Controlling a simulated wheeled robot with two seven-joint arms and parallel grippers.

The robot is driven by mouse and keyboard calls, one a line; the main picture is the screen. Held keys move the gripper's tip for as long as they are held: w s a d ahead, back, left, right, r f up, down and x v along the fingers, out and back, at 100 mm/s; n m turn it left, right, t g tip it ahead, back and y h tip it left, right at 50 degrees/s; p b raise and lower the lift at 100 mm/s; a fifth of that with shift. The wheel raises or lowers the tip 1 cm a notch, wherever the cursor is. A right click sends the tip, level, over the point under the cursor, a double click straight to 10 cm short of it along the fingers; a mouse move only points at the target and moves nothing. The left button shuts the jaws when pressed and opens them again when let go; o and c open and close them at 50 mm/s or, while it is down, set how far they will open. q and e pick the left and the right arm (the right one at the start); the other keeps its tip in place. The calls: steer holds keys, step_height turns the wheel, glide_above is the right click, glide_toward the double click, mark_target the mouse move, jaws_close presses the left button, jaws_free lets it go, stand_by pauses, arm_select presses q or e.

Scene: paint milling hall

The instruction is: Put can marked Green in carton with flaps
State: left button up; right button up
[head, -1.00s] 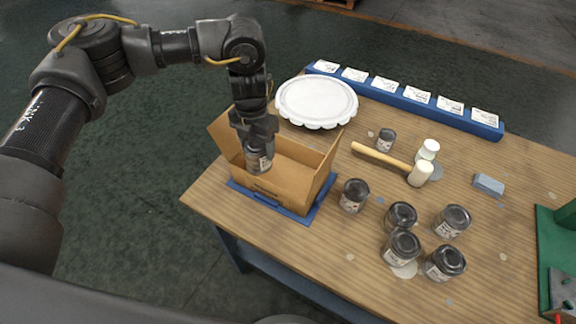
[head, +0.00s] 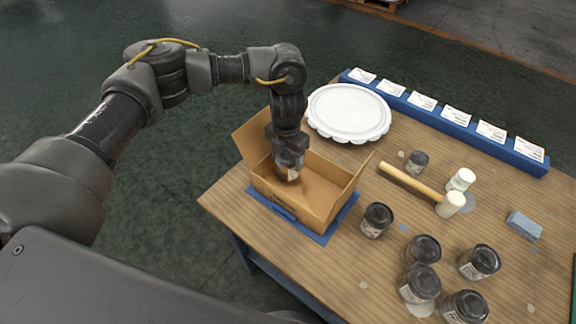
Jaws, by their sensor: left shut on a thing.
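The open carton with flaps (head: 283,201) stands on a blue mat (head: 315,236) at the table's left end, with flaps spread at its left and right. My left gripper (head: 287,160) points down over the carton. It is shut on a can (head: 289,174) with a pale label, which is at the carton's opening, its lower part inside. The label's words are too small to read. My right gripper is not in view.
Several dark-lidded cans (head: 377,219) stand right of the carton. A white scalloped plate (head: 348,110) and blue card rail (head: 445,115) are behind.

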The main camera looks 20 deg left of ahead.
arm_select(q)
steer(key=shift+s+f, duration=0.1)
steer(key=shift+f, duration=0.15)
step_height(320, 180, down, 4)
steer(key=shift+r, duration=0.2)
steer(key=shift+f, duration=0.2)
steer(key=o, duration=1)
